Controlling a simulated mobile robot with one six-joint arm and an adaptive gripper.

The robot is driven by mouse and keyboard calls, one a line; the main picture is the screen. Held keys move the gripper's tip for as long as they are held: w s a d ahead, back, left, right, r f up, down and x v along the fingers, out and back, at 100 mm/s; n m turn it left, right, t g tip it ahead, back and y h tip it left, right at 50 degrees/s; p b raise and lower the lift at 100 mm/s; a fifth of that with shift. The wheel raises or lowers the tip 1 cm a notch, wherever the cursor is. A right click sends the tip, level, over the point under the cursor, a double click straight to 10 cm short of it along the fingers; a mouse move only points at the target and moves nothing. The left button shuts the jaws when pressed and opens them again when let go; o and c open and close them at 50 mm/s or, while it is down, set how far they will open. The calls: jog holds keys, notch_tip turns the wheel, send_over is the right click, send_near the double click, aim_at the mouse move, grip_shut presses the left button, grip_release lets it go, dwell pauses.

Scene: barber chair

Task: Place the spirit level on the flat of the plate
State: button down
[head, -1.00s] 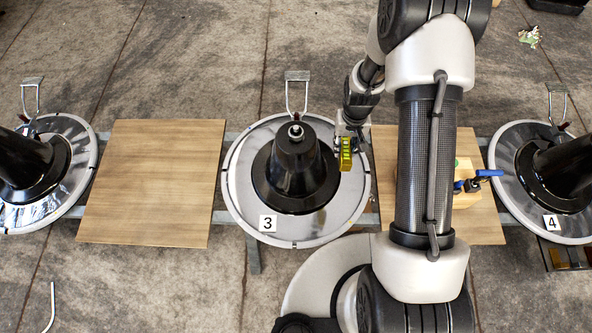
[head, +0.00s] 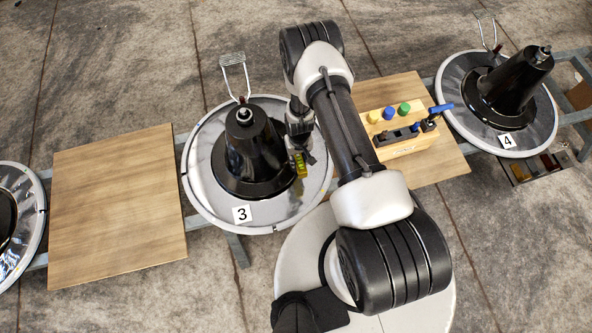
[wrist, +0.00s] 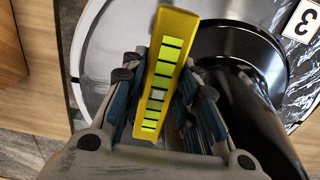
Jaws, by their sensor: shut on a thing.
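The yellow spirit level (head: 301,166) is in my gripper (head: 299,153), at the right side of the round metal plate (head: 207,190) marked 3. In the wrist view my gripper (wrist: 160,110) is shut on the level (wrist: 165,75), which sticks out past the fingertips with its green vial strip showing. The silver plate (wrist: 95,50) lies beneath it, and the black cone base (wrist: 235,45) stands close beside the level. I cannot tell whether the level touches the plate.
A wooden board (head: 115,215) lies left of plate 3. On the right board (head: 440,165) stands a wooden tool block (head: 408,145) with coloured knobs and a blue-handled tool. Plate 4 (head: 537,125) is at the far right. The front right of plate 3 is clear.

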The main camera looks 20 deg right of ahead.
notch_tip(320, 180, down, 12)
jog(key=b, duration=0.4)
jog(key=shift+f, duration=0.2)
jog(key=c, duration=1.2)
grip_release()
jog(key=shift+c, duration=0.2)
